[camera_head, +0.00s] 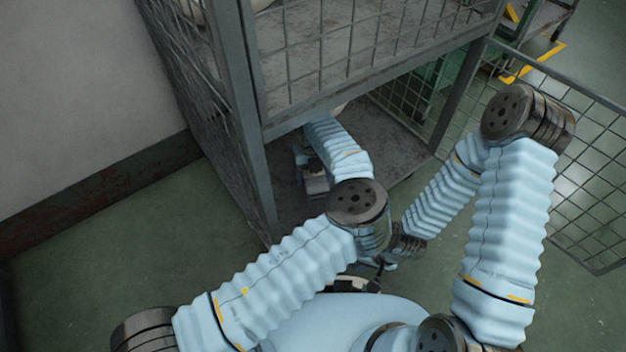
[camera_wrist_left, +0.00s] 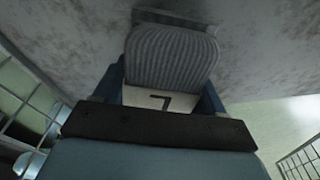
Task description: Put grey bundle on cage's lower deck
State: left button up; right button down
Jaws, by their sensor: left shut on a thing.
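The grey ribbed bundle (camera_wrist_left: 172,55), with a pale band marked 7, fills the middle of the left wrist view. My left gripper (camera_wrist_left: 163,88) is shut on it, with blue finger parts on both sides. In the head view my left arm reaches under the cage's upper deck, and I cannot clearly make out the bundle there. The lower deck (camera_head: 385,140) is grey and stained; it also shows behind the bundle in the left wrist view (camera_wrist_left: 270,50). I cannot tell whether the bundle touches it. My right gripper (camera_head: 372,265) is low in front of my body, its fingers unclear.
The upper deck's front edge (camera_head: 370,85) overhangs my left forearm. A cage post (camera_head: 245,120) stands left of that arm. An open mesh panel (camera_head: 590,150) stands at the right. A wall (camera_head: 70,90) is at the left, with clear green floor (camera_head: 120,240) before it.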

pick_arm(q)
jog(key=shift+f, duration=0.65)
jog(key=shift+f, duration=0.1)
jog(key=o, duration=1.1)
jog(key=shift+o, duration=0.2)
jog(key=r, duration=0.2)
jog(key=r+p, duration=0.1)
jog(key=r, duration=0.1)
jog(key=w+r+p, duration=0.1)
jog(key=r, duration=0.2)
jog(key=shift+a, duration=0.15)
jog(key=shift+r, duration=0.3)
